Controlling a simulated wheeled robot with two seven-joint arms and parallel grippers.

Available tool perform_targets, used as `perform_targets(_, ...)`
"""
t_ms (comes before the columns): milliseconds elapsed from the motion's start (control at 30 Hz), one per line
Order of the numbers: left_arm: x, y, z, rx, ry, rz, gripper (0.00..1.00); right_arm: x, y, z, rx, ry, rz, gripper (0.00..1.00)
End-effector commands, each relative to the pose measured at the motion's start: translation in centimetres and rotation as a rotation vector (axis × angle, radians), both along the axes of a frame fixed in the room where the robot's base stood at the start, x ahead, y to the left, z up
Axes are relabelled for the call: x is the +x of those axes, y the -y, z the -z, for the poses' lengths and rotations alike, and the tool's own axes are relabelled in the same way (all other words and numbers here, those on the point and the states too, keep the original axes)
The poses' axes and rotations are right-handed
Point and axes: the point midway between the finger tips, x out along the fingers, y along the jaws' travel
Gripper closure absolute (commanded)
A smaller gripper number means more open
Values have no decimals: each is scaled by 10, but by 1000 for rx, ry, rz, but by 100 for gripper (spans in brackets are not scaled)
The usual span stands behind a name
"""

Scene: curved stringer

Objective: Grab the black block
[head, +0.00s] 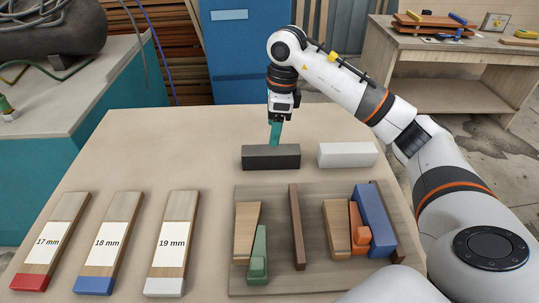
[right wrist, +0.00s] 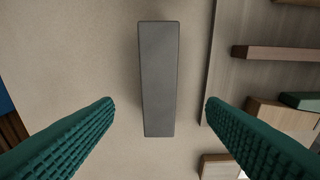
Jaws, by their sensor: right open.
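The black block (head: 271,157) is a long dark bar lying flat on the table, left of the white block. My right gripper (head: 275,135) hangs over it from above, pointing down, with teal fingers. In the right wrist view the block (right wrist: 157,80) looks grey and lies lengthwise between the two spread, ribbed fingers of my right gripper (right wrist: 159,103). There is a gap on both sides and nothing is held. The exact height of the fingertips above the block is hard to tell. My left gripper is not in view.
A white block (head: 347,155) lies just right of the black one. A wooden board (head: 275,223) with several coloured and wooden pieces lies in front. Labelled 17 mm (head: 50,241), 18 mm (head: 108,243) and 19 mm (head: 172,243) pieces lie at left. The table left of the black block is clear.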

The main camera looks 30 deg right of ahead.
Motion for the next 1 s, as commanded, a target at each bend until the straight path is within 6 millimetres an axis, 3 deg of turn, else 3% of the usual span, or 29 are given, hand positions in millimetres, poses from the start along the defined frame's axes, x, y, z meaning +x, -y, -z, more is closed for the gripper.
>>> perform_targets(167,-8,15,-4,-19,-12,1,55,1,-3,24,1,-2,-1,35)
perform_targets(367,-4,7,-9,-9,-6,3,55,1,-3,39,1,-3,-1,35)
perform_targets(600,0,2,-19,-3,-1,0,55,3,-3,73,1,-2,-1,35)
perform_targets(933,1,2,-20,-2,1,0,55,3,-3,82,1,1,-2,35)
perform_targets(1000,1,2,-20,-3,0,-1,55,3,-3,81,1,1,-2,46)
